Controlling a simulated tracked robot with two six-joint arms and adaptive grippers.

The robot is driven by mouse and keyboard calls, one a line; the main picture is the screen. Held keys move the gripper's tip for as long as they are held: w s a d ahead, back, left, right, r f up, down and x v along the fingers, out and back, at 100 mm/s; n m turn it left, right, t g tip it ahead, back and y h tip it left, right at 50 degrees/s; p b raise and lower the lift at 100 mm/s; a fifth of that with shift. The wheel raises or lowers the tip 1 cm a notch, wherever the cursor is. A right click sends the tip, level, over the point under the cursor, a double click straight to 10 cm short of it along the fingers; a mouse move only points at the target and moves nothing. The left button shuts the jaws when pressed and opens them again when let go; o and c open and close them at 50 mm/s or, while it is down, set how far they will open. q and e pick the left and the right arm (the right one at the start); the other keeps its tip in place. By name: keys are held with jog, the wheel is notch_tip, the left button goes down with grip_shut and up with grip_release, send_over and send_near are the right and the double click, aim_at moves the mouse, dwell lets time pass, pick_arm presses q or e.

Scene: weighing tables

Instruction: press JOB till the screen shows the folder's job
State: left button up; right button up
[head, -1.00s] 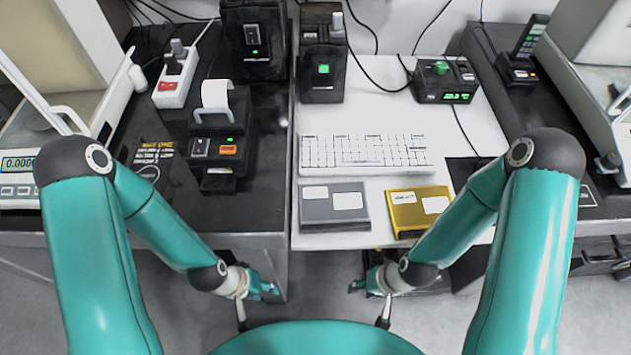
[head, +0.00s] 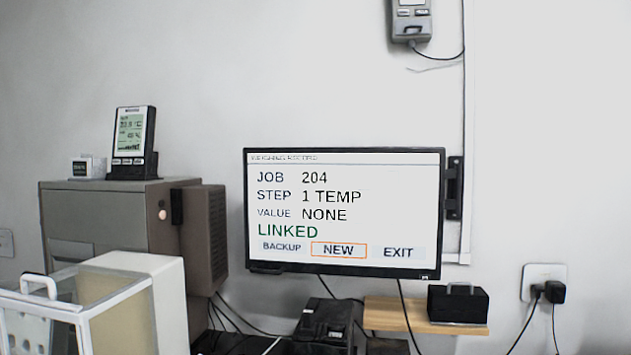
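The screen (head: 345,212) on the wall is lit in the head view. It reads JOB 204, STEP 1 TEMP, VALUE NONE and LINKED in green. Along its bottom are BACKUP, NEW and EXIT, with an orange frame around NEW (head: 339,250). The folder and any JOB button are out of the view now. Neither of my grippers is in view.
A wooden shelf (head: 415,316) below the screen carries a black box (head: 458,303). A grey cabinet (head: 110,225) at left bears a weather display (head: 132,143). A glass-sided balance case (head: 110,290) stands in front of it. A wall socket (head: 543,283) is at right.

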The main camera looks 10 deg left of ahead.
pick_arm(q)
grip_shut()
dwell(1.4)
